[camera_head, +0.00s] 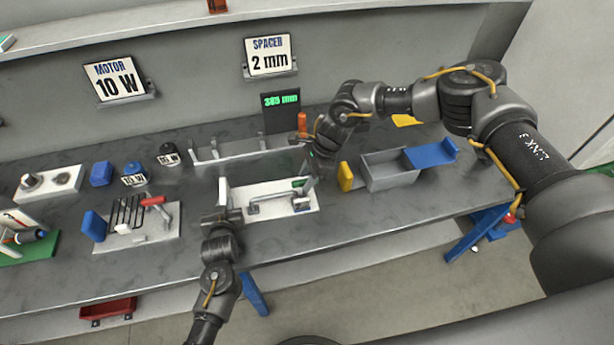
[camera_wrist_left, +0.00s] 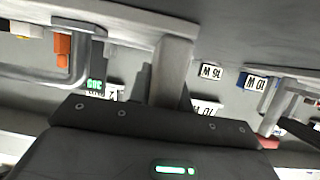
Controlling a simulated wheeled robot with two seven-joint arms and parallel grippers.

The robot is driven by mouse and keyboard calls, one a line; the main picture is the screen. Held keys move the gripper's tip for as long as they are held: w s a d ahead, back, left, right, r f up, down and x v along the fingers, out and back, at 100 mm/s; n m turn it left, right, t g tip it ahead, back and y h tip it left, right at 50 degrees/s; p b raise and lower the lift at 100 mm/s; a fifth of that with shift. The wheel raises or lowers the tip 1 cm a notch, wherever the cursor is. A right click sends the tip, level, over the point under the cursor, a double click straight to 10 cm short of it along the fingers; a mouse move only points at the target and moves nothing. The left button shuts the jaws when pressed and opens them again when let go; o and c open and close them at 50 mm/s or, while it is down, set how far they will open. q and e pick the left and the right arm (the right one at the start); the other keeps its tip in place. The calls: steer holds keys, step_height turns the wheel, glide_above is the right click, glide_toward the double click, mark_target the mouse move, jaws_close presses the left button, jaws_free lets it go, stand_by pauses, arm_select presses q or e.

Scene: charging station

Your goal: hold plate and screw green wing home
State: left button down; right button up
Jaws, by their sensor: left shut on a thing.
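A white plate (camera_head: 285,208) lies on the bench with a low grey bar across it and a white upright piece (camera_head: 223,188) at its left end. My left gripper (camera_head: 222,214) is at that left end, shut on the plate; its arm hides part of the grip. In the left wrist view a pale grey upright (camera_wrist_left: 170,75) rises beyond the dark gripper body. A small green wing (camera_head: 299,183) is at the right end of the plate. My right gripper (camera_head: 312,169) is beside and above the green wing; its fingers are too small and dark to tell whether they touch it.
A grey box with a blue lid (camera_head: 430,154) stands to the right. A grey rack (camera_head: 240,152) is behind the plate, and a display (camera_head: 281,110) stands at the back. A fixture with a red handle (camera_head: 153,201) is to the left.

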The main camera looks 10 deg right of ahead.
jaws_close()
stand_by(0.3)
